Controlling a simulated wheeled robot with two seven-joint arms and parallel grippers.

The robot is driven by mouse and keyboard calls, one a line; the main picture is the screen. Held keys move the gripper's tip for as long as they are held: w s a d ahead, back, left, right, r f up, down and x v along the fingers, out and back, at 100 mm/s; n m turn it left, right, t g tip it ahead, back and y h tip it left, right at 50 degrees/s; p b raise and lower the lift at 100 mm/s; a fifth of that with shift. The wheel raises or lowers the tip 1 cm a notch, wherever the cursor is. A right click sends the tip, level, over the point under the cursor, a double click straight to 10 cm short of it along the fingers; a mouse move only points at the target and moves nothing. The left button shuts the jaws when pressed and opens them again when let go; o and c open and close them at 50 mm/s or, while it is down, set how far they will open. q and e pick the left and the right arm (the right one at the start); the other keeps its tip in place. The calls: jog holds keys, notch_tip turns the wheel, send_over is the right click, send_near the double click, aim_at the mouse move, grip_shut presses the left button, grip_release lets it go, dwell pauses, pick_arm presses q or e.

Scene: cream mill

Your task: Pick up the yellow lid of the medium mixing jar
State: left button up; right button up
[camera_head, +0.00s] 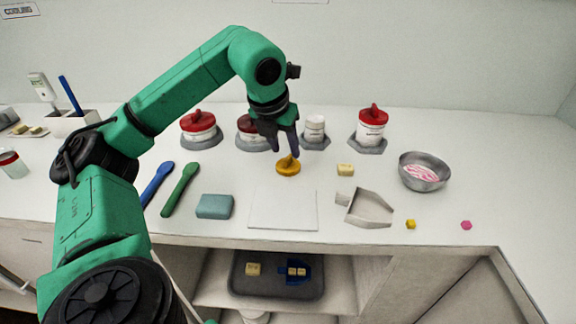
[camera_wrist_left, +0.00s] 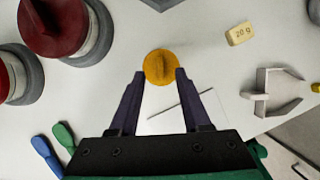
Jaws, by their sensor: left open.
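The yellow lid (camera_head: 288,166) lies on the white counter, its raised grip upward, just behind the white square sheet. My left gripper (camera_head: 287,148) is open and points down above the lid. In the left wrist view the lid (camera_wrist_left: 160,67) shows between and slightly beyond the tips of the open fingers (camera_wrist_left: 160,74); no contact is visible. A white jar without a coloured lid (camera_head: 314,130) stands on a grey base behind the lid, to the right of the gripper. My right gripper is not in view.
Red-lidded jars (camera_head: 198,128) and (camera_head: 371,125) stand along the back; another is partly hidden behind my gripper. A small block marked 20 g (camera_wrist_left: 241,34), a grey scoop (camera_head: 366,208) and a metal bowl (camera_head: 424,171) lie right. Blue and green spatulas (camera_head: 180,188) and a teal sponge (camera_head: 214,206) lie left.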

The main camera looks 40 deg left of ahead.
aim_at(288, 157)
pick_arm(q)
jog(key=x, duration=0.3)
jog(key=shift+w+f, duration=0.15)
grip_shut()
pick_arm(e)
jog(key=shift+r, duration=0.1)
